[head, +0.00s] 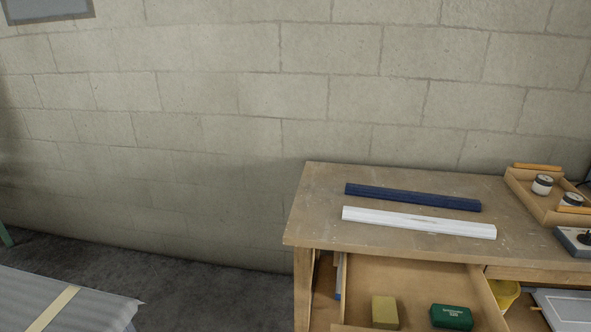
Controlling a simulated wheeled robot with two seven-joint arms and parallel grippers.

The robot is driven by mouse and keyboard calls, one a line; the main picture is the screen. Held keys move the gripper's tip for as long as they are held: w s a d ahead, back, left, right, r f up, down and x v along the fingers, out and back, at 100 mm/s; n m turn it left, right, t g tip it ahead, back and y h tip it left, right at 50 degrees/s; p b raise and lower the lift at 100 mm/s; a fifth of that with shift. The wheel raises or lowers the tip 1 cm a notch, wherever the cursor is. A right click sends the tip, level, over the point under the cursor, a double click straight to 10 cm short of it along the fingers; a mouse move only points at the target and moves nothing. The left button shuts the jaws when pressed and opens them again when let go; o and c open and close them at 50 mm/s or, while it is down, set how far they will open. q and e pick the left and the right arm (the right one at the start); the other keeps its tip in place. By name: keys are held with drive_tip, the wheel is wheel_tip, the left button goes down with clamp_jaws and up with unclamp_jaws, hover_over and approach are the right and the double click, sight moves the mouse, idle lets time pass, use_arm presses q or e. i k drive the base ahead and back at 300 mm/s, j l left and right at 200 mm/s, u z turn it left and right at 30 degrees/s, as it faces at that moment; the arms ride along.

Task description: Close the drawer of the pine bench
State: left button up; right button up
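The pine bench (320,205) stands at the right against the block wall. Its drawer (410,281) is pulled out below the bench top at the front, and I look down into it. A yellowish block (385,312) and a green box (452,317) lie inside the drawer. The drawer's front edge is mostly cut off by the bottom of the view. Neither of my grippers is in view.
A dark blue bar (412,197) and a white bar (418,221) lie on the bench top. A wooden tray with jars (543,185) stands at its right. A padded grey surface (60,300) is at lower left. Dark floor (200,280) lies clear between.

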sight(415, 286)
drive_tip(key=k+l+z, duration=0.1)
drive_tip(key=z, duration=0.4)
drive_tip(key=l+z, duration=0.15)
drive_tip(key=z, duration=0.3)
drive_tip(key=k+l, duration=0.05)
